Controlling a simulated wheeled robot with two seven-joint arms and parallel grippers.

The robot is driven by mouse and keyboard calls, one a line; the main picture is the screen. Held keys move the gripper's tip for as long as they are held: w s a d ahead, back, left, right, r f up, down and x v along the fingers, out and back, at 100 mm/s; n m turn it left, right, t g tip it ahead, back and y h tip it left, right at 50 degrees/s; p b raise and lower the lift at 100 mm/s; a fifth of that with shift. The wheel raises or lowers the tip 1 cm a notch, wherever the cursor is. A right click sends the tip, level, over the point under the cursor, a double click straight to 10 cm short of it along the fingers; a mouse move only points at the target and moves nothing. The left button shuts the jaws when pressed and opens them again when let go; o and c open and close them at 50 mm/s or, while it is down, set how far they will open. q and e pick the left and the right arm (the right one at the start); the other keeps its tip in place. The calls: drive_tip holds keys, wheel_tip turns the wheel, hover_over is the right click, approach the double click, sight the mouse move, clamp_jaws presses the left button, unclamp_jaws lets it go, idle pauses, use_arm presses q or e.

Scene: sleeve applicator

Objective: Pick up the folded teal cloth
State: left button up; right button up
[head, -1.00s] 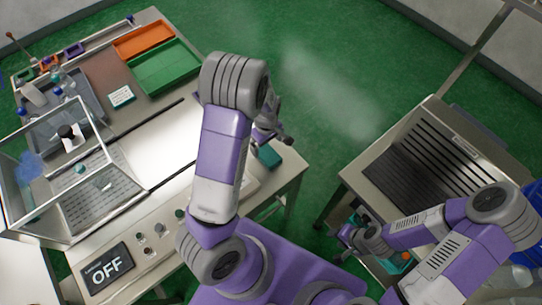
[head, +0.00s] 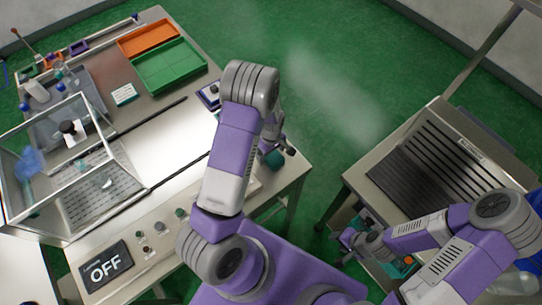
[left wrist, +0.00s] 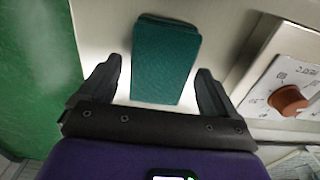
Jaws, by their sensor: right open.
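The folded teal cloth (left wrist: 166,62) lies flat on the pale table top in the left wrist view. In the head view the cloth (head: 273,159) sits by the table's right edge, partly covered by my left gripper. My left gripper (left wrist: 158,82) is open, its two dark fingers on either side of the cloth's near part, with gaps showing on both sides. In the head view my left gripper (head: 281,147) is at the cloth, mostly behind my arm. My right gripper (head: 348,239) is open beside the right-hand cart, away from the cloth.
An orange-brown knob (left wrist: 288,100) on a pale panel is right of the cloth. The table's edge drops to green floor at left in the wrist view. A clear-walled box (head: 62,160), a green tray (head: 168,67) and an orange tray (head: 147,38) stand further left on the table.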

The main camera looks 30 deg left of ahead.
use_arm(q)
drive_tip(key=c, duration=0.9)
wheel_tip(320, 180, up, 10)
drive_tip(key=shift+r+p, duration=0.1)
drive_tip(key=shift+p, duration=0.55)
